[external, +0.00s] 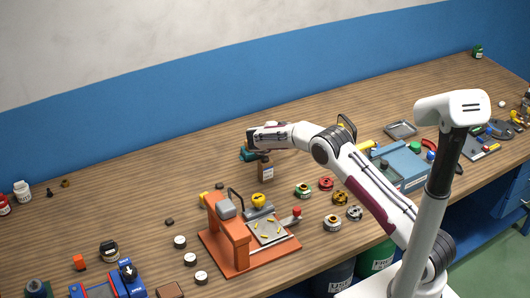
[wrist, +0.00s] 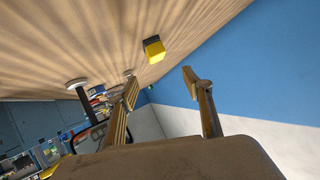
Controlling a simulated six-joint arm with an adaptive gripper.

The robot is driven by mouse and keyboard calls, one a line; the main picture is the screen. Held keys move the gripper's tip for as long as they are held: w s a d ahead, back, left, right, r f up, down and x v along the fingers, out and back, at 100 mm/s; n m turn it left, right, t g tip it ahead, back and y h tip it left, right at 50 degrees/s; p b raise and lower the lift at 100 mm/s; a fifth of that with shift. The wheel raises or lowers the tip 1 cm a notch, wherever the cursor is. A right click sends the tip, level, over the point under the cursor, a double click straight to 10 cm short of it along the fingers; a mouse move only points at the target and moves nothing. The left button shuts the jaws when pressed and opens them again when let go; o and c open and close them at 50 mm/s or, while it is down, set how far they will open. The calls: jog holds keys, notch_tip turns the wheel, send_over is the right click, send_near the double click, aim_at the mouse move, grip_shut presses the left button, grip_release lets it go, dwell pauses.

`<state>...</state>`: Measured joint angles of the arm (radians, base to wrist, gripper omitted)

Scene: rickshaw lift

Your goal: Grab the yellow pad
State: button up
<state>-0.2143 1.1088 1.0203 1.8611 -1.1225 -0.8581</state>
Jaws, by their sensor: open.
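In the wrist view, a small yellow block with a dark grey end (wrist: 154,50), which looks like the yellow pad, lies against the wood tabletop. My gripper (wrist: 162,90) is open, with its two fingers spread wide and nothing between them. The pad shows beyond the fingertips, apart from them. In the external view, my arm's end is over the middle of the table, towards the blue wall; its fingers are not clear there. Several small yellow things show in that view, and I cannot tell which is this pad.
An orange press-like fixture (external: 228,238) stands at the front middle. Several round parts lie under my arm, and a blue box (external: 407,168) stands to the right. The back left tabletop is mostly clear.

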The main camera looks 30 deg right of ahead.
notch_tip(320, 180, down, 2)
jog(key=shift+f, duration=0.1)
jog(key=shift+w+d, duration=0.2)
jog(key=shift+d, duration=0.15)
jog(key=shift+w+d+f, duration=0.1)
jog(key=shift+d, duration=0.05)
jog(key=shift+x, duration=3.15)
jog(key=c, duration=1.4)
